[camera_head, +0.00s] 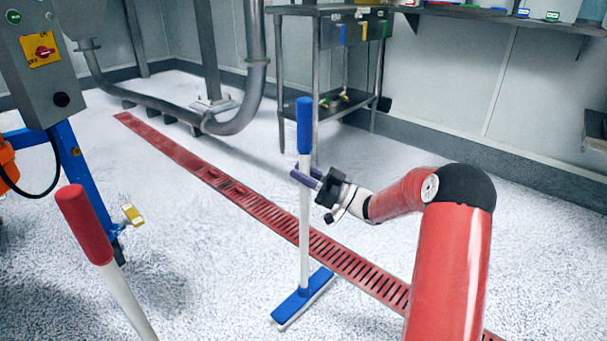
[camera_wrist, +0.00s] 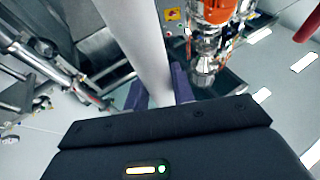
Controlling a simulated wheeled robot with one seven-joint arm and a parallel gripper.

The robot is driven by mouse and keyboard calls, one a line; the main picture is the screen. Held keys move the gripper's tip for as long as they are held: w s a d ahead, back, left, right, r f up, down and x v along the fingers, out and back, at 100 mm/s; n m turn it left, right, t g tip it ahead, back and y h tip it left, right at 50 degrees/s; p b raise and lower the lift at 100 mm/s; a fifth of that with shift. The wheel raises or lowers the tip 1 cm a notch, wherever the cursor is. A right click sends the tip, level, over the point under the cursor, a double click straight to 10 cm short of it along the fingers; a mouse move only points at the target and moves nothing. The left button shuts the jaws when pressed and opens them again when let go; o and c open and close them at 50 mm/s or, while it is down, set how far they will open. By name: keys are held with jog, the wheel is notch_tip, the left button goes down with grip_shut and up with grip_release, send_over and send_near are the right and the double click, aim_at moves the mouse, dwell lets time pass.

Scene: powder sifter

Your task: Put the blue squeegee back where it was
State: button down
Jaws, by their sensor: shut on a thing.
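The blue squeegee (camera_head: 304,215) stands upright in the head view, with a blue grip on top, a white pole and a blue head at floor level. My gripper (camera_head: 305,179) is shut on its white pole, below the blue grip. In the wrist view the white pole (camera_wrist: 143,45) runs between the purple fingers of my gripper (camera_wrist: 160,92). I cannot tell whether the blue head touches the floor or hangs just above it.
A red-handled tool (camera_head: 84,225) leans at the lower left. A red floor drain (camera_head: 262,208) crosses the floor. A steel stand (camera_head: 316,80) with small colored tools stands behind the squeegee. A control box (camera_head: 45,60) on a blue frame is at the left. Open floor lies to the right.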

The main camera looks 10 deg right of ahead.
jog(key=c, duration=1.2)
grip_release()
jog(key=shift+f, duration=0.1)
jog(key=shift+o, duration=0.2)
jog(key=v, duration=1.2)
jog(key=shift+p, duration=0.45)
